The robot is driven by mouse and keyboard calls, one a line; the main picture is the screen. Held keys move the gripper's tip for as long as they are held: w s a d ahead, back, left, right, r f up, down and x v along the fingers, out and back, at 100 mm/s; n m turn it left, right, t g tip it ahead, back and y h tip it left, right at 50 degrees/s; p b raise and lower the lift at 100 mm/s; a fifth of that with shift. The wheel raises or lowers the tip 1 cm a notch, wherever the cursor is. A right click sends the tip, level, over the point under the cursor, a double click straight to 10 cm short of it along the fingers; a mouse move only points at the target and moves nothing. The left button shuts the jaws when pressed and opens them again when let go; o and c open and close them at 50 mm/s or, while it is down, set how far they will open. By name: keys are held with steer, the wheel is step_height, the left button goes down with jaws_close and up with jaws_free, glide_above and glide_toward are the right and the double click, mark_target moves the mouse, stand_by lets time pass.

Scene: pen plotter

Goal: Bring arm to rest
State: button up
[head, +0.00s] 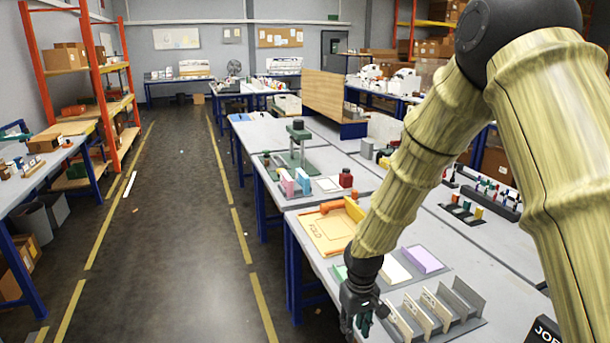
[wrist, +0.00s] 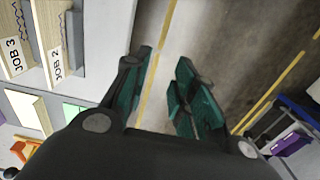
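My gripper (head: 362,318) hangs pointing down at the front left edge of the near grey table (head: 316,249). In the wrist view my gripper (wrist: 163,95) has its two green-padded fingers spread apart. Nothing is between them; only dark floor (wrist: 222,40) with a yellow line shows beyond. My arm runs from the upper right of the head view down to the gripper, bent at a dark joint, and hides part of the table.
A slotted rack (head: 470,297) labelled JOB 2 and JOB 3 in the wrist view stands close right of my gripper. A yellow FOLD board (head: 325,232) and a lilac pad (head: 424,258) lie behind. The aisle floor (head: 175,240) at left is free.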

steer(key=s+d+f+m+y, duration=0.1)
steer(key=s+d+f+m, duration=0.15)
steer(key=s+f, duration=1.35)
steer(key=s+d+f+m, duration=0.1)
steer(key=s+d+f, duration=0.2)
steer(key=s+f, duration=0.2)
steer(key=s+d+f+m, duration=0.1)
steer(key=s+d+f, duration=0.3)
steer(key=s, duration=0.8)
steer(key=shift+s+d+f+h, duration=0.3)
steer(key=shift+f+h, duration=0.1)
steer(key=shift+f, duration=0.1)
steer(key=shift+a, duration=0.1)
